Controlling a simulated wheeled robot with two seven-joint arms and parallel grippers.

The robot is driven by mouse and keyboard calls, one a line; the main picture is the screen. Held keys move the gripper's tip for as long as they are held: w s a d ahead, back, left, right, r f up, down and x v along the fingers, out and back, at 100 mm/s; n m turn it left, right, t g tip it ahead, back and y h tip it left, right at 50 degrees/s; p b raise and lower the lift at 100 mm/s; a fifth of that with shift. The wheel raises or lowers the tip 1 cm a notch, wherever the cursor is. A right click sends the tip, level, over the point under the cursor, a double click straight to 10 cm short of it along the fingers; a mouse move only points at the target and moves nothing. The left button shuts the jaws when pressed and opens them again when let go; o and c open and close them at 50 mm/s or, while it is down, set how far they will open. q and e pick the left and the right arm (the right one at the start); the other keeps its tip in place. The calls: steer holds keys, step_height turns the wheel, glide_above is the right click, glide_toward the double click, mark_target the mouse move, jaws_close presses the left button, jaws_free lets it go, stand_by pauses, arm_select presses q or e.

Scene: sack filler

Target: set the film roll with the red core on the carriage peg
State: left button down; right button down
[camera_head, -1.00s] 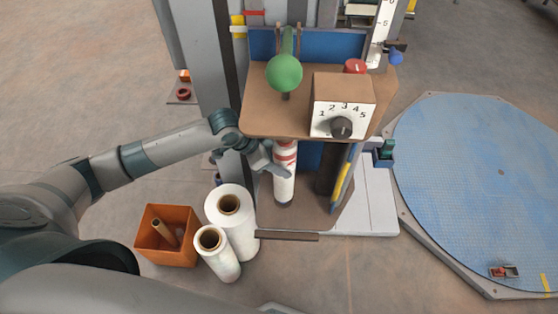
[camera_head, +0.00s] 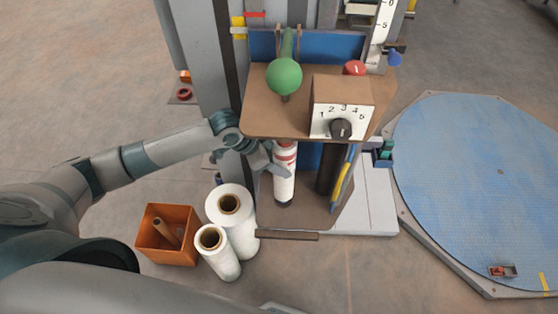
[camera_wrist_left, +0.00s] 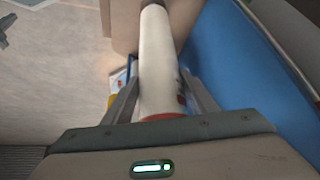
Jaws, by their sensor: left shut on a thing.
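A narrow white film roll (camera_head: 284,186) with red near its upper end stands upright between the brown upper plate (camera_head: 262,112) and the brown lower plate (camera_head: 318,214) of the carriage. It also shows in the left wrist view (camera_wrist_left: 157,65), with red at its near end. My left gripper (camera_head: 277,163) is shut on this roll near its upper part, under the upper plate. The roll's top is hidden by the plate. A dark part shows at its lower end; I cannot tell whether the roll sits on a peg. My right gripper is not in view.
Two white rolls with brown cores, a wide one (camera_head: 243,235) and a thinner one (camera_head: 224,262), stand left of the carriage. An orange bin (camera_head: 153,250) holds a brown tube. A green knob (camera_head: 284,77) and a dial box (camera_head: 333,119) top the carriage. A blue turntable (camera_head: 470,170) is at right.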

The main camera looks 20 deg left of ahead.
arm_select(q)
steer(key=shift+f+b, duration=0.85)
steer(key=shift+f, duration=1)
steer(key=c, duration=0.7)
jaws_free()
steer(key=shift+o, duration=0.2)
steer(key=b+v, duration=0.3)
steer(key=v, duration=1.4)
steer(key=shift+r, duration=0.2)
steer(key=shift+s+d+f, duration=0.1)
steer(key=shift+s, duration=0.1)
